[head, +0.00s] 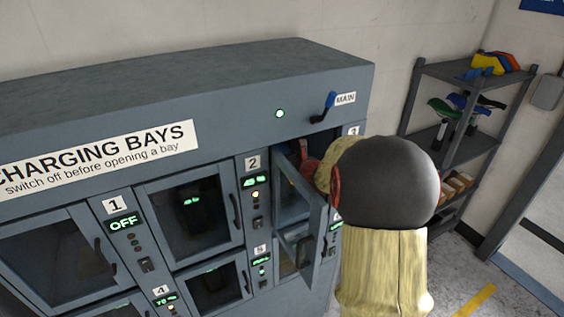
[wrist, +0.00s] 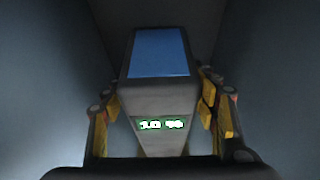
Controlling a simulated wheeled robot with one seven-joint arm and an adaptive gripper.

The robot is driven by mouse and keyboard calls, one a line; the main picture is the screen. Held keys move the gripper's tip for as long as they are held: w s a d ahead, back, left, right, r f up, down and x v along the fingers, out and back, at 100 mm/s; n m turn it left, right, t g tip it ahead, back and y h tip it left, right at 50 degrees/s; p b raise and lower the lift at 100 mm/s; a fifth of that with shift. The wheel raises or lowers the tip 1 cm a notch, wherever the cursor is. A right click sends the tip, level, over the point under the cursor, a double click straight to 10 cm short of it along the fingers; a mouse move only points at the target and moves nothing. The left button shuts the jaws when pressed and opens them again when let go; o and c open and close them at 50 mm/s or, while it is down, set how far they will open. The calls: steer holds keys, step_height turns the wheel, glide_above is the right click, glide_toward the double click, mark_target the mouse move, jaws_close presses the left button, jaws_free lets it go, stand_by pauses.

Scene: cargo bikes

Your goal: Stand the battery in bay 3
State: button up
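The battery (wrist: 158,100), a dark block with a blue top panel and a green display that seems to read 10 %, stands between the yellow-padded fingers of my gripper (wrist: 162,100) in the wrist view. The fingers appear to press on its two sides. Plain grey walls surround it. In the head view my arm reaches into bay 3 (head: 291,178), whose door (head: 314,228) hangs open. My arm hides the battery and most of the gripper there, and covers part of the bay 3 label (head: 353,131).
The grey charging cabinet (head: 170,85) has closed doors at bay 1 (head: 58,262) and bay 2 (head: 192,208). Bay 1 reads OFF. A blue main lever (head: 328,105) sits near a lit green lamp (head: 280,113). A shelf rack (head: 437,72) stands to the right.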

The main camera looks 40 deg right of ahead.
steer(key=shift+o, duration=0.6)
steer(key=p+v, duration=0.1)
steer(key=v, duration=1.1)
steer(key=shift+p, duration=0.3)
steer(key=shift+s+a, duration=0.1)
steer(key=shift+s, duration=0.05)
